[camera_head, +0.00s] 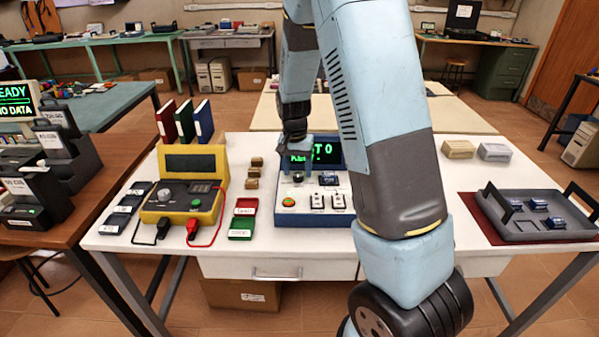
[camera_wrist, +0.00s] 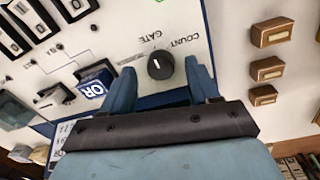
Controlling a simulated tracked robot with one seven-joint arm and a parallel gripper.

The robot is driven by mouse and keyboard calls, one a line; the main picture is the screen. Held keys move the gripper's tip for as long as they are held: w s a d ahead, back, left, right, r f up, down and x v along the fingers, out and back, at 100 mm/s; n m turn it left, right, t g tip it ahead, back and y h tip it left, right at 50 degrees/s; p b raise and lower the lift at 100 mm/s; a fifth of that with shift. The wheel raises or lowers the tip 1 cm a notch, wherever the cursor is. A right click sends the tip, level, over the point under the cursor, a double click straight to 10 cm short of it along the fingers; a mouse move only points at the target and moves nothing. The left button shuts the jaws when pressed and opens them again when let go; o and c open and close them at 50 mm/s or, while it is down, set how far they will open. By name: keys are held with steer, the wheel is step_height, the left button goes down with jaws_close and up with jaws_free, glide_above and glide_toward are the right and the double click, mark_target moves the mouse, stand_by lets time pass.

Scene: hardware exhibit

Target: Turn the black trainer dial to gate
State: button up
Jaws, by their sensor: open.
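The black dial (camera_wrist: 160,66) sits on the white face of the trainer, with printed labels around it that include GATE and COUNT. A short white mark shows on its top; I cannot tell for sure which label it points to. My gripper (camera_wrist: 157,75) is open, with one blue finger on each side of the dial and gaps between; it also shows in the head view (camera_head: 297,166) over the trainer. The trainer (camera_head: 313,214) is a blue-edged box with a green-lit screen (camera_head: 325,152), partly hidden by my arm. A blue OR block (camera_wrist: 92,90) sits on its face.
A yellow meter (camera_head: 172,207) with red and black leads stands left of the trainer. Small brown boxes (camera_head: 253,184) and a red-and-green tray (camera_head: 242,222) lie between them. A grey tray (camera_head: 542,229) with blue blocks stands at the right.

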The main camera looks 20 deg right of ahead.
mark_target(295, 174)
step_height(295, 174, up, 12)
steer(key=shift+w+a+r, duration=0.15)
steer(key=shift+a, duration=0.15)
stand_by(0.3)
steer(key=s+d+r+n+t+y, duration=0.1)
steer(key=s+d+r+n+t, duration=0.15)
steer(key=s+r, duration=0.9)
steer(key=s+r+n+t, duration=0.3)
steer(key=s, duration=1.4)
steer(key=shift+a+r, duration=0.15)
steer(key=shift+a, duration=0.2)
